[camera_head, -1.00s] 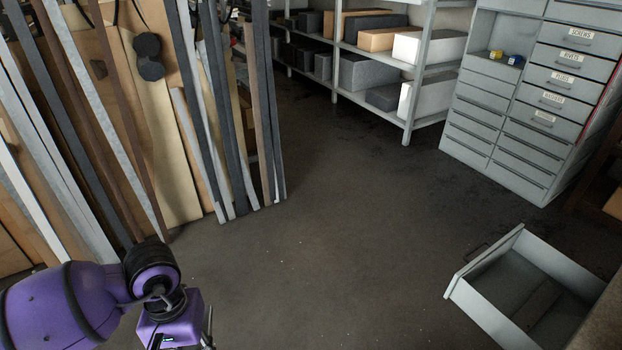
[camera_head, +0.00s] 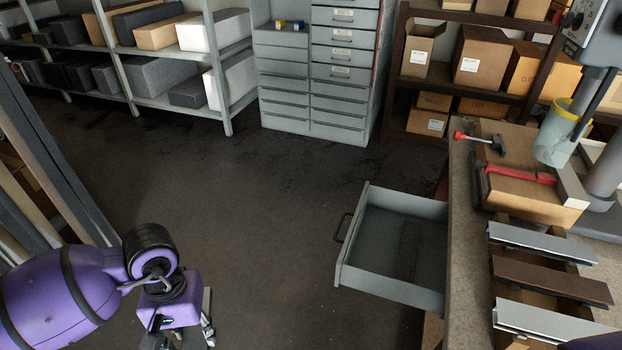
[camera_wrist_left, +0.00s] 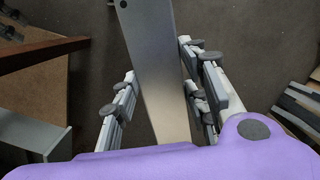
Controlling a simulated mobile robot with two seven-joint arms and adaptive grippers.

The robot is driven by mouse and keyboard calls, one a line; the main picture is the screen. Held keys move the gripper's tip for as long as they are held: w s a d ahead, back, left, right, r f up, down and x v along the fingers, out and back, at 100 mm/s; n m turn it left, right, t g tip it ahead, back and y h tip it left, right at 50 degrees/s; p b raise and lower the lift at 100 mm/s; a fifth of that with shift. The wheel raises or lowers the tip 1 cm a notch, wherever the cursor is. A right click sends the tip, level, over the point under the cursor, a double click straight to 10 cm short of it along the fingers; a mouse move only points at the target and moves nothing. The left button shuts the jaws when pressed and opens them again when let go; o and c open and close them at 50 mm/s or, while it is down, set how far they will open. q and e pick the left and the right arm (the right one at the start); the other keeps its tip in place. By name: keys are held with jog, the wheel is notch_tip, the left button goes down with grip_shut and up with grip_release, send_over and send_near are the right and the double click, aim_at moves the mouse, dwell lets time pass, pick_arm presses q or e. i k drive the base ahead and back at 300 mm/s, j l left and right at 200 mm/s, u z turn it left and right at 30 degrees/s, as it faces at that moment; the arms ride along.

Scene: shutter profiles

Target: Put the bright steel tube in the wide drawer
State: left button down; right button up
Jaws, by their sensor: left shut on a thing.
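My left gripper (camera_head: 206,328) is low at the lower left of the head view. In the left wrist view its fingers (camera_wrist_left: 160,98) stand on both sides of a long, smooth grey steel piece, and they are shut on it. I take this piece as the bright steel tube (camera_wrist_left: 150,50); it has a flat face and a small dark hole near its far end. The tube is not clearly visible in the head view. The wide drawer (camera_head: 388,286) is pulled open from the workbench, right of my left gripper. A flat strip lies on its floor. My right gripper is out of view.
Long profiles (camera_head: 50,150) lean at the left. A grey cabinet (camera_head: 290,123) and shelves stand at the back. The floor between is clear.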

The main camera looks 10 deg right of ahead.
aim_at(376, 244)
jog(key=i+z, duration=0.15)
jog(key=z, duration=0.25)
jog(key=i+j+z, duration=0.1)
jog(key=z, duration=0.35)
jog(key=i+j+z, duration=0.1)
jog(key=z, duration=0.3)
jog(key=i+j+z, duration=0.15)
jog(key=j+z, duration=0.45)
jog(key=i+j+z, duration=0.15)
jog(key=j+z, duration=0.15)
